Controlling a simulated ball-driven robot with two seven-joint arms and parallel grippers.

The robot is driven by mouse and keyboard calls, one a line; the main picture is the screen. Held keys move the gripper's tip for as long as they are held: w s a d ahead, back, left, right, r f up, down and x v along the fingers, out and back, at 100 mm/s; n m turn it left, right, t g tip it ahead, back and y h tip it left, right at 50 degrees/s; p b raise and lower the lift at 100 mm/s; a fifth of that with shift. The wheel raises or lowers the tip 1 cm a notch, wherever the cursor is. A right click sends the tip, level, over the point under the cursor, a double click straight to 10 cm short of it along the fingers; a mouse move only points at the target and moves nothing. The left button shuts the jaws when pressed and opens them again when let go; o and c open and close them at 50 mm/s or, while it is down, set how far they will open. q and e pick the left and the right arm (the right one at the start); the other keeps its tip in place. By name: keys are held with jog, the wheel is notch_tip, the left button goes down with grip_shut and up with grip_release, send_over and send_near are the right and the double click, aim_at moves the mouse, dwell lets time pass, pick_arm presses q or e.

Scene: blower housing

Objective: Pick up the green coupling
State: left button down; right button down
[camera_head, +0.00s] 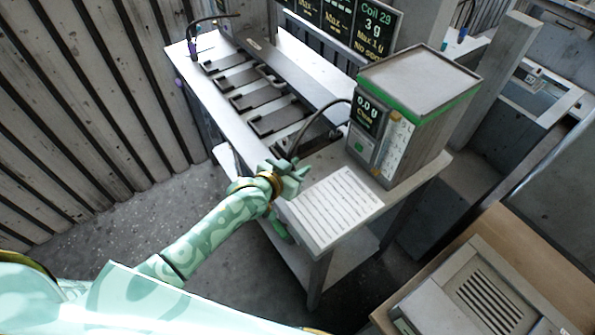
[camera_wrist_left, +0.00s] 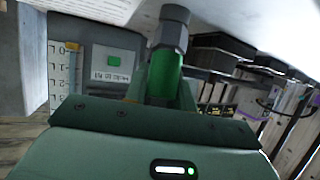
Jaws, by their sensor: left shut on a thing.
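The green coupling (camera_wrist_left: 167,72) shows in the left wrist view as a green cylinder with a grey hexagonal end, between the fingers of my left gripper (camera_wrist_left: 160,98). My left gripper is shut on it. In the head view my left gripper (camera_head: 292,172) is at the front edge of the white bench (camera_head: 220,130), just left of the printed sheet. The coupling cannot be made out there, hidden by or too small beside the fingers. My right gripper is not in view.
A grey box with a green band (camera_head: 415,95) and a display stands right of the gripper. A black cable (camera_head: 310,125) arcs from it toward the dark slotted plates (camera_head: 265,100). A printed sheet (camera_head: 335,207) lies nearby. A wooden table (camera_head: 540,265) with a grey device is front right.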

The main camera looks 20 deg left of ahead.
pick_arm(q)
jog(key=shift+r, duration=0.5)
notch_tip(320, 180, up, 3)
jog(key=shift+f+p, duration=0.1)
jog(key=shift+p, duration=0.6)
jog(key=w+r+p+v, duration=0.1)
jog(key=r+p+v, duration=0.2)
jog(key=v, duration=1.3)
jog(key=shift+a, duration=0.25)
jog(key=shift+r+p, duration=0.1)
jog(key=shift+p, duration=0.2)
